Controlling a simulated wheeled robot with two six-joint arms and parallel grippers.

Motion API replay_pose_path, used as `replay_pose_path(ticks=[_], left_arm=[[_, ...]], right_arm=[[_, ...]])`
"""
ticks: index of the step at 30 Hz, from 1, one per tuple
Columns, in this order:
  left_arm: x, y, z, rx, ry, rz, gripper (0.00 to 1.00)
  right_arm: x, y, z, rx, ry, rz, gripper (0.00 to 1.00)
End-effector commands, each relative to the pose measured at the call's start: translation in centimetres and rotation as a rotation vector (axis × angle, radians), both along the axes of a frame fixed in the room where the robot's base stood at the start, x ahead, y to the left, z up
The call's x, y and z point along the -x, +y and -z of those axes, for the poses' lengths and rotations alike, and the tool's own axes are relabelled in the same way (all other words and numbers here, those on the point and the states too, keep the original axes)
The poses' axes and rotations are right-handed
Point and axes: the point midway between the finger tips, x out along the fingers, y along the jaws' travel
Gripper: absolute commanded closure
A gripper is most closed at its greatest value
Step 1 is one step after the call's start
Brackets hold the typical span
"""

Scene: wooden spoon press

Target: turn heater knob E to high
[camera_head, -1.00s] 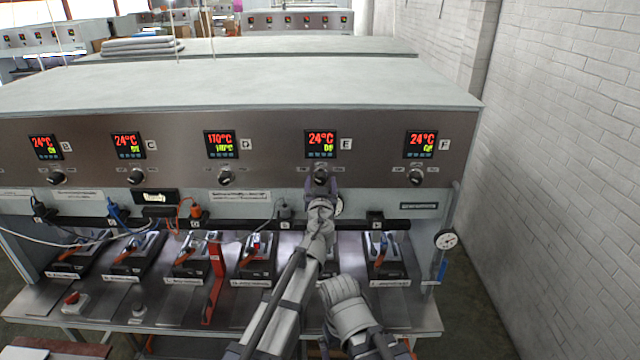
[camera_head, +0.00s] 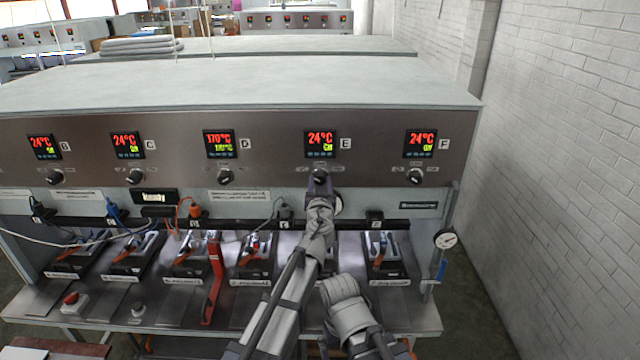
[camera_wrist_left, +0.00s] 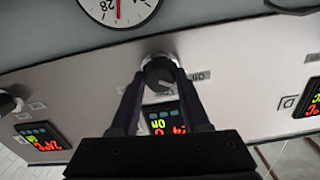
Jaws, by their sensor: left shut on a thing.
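Heater knob E (camera_head: 320,176) is a black round knob on the brown front panel, under the E display (camera_head: 320,144), which shows a red 24°C and a small green line that looks like ON. My left gripper (camera_head: 320,184) is at the knob from below in the head view. In the left wrist view the knob (camera_wrist_left: 159,71) sits between the two dark fingers of my left gripper (camera_wrist_left: 158,78), which are shut on it. A light pointer mark shows on its face. My right gripper is not in view.
Knob D (camera_head: 225,177) and knob F (camera_head: 415,177) stand to either side, well clear. A white brick wall (camera_head: 560,160) stands at the right.

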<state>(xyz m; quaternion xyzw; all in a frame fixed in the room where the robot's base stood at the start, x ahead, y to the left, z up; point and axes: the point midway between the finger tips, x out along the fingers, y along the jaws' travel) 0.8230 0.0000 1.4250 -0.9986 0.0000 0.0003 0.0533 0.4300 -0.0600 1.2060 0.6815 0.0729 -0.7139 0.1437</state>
Motion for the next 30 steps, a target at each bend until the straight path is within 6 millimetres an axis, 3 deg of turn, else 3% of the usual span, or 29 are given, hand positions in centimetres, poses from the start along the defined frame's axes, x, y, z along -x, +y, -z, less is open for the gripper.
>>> replay_pose_path(ticks=[8,30], left_arm=[[0.03,-0.03,-0.01,-0.172,0.000,0.000,1.00],[0.06,-0.09,0.03,-0.871,0.000,0.002,1.00]], right_arm=[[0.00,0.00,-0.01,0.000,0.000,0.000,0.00],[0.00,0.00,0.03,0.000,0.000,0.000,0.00]])
